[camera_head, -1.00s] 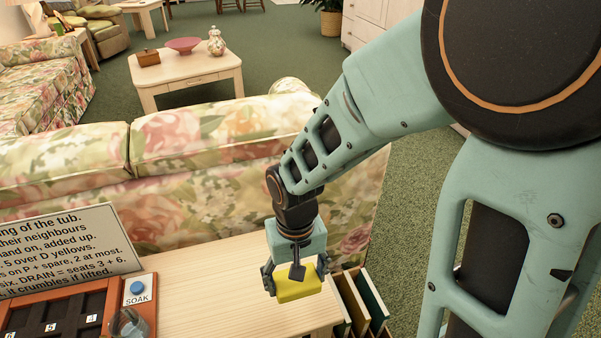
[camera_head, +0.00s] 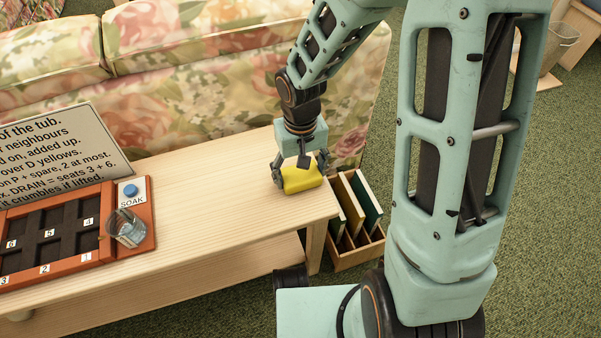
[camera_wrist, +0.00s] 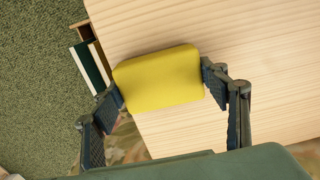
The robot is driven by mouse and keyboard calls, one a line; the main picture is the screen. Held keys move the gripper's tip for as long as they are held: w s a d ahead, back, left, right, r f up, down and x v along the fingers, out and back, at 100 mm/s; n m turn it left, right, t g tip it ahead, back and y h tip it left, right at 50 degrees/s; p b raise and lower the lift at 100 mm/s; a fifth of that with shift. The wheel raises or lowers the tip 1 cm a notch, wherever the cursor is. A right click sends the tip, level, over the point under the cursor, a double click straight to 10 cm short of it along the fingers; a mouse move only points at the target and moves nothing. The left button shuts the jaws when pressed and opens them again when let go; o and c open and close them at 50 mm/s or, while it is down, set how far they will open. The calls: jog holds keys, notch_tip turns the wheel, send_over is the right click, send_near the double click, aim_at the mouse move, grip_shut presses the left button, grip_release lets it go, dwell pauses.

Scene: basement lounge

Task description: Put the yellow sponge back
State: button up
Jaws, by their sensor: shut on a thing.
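The yellow sponge (camera_head: 302,178) is a small rounded block over the right end of the light wood table (camera_head: 215,190). My gripper (camera_head: 300,174) is shut on it, with one finger at each end. In the wrist view the sponge (camera_wrist: 158,78) sits between the two dark finger pads, over the table's edge area. Whether it touches the tabletop I cannot tell. At the table's left, an orange-brown tray (camera_head: 92,258) has dark seats with number labels. A blue SOAK button (camera_head: 130,191) is at its right corner, and a clear glass (camera_head: 127,230) stands on the tray's right side.
A sign (camera_head: 65,145) stands behind the tray, its left part cut off. A wooden crate (camera_head: 358,252) with upright green and yellow boards is on the floor right of the table. A floral sofa (camera_head: 200,85) backs the table. The tabletop between tray and gripper is clear.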

aim_at(300, 173)
jog(key=shift+f, duration=0.1)
jog(key=shift+f, duration=0.15)
jog(key=o, duration=1.1)
jog(key=shift+r, duration=0.2)
notch_tip(300, 173, up, 12)
jog(key=p, duration=0.4)
jog(key=shift+p, duration=0.3)
jog(key=shift+r, duration=0.1)
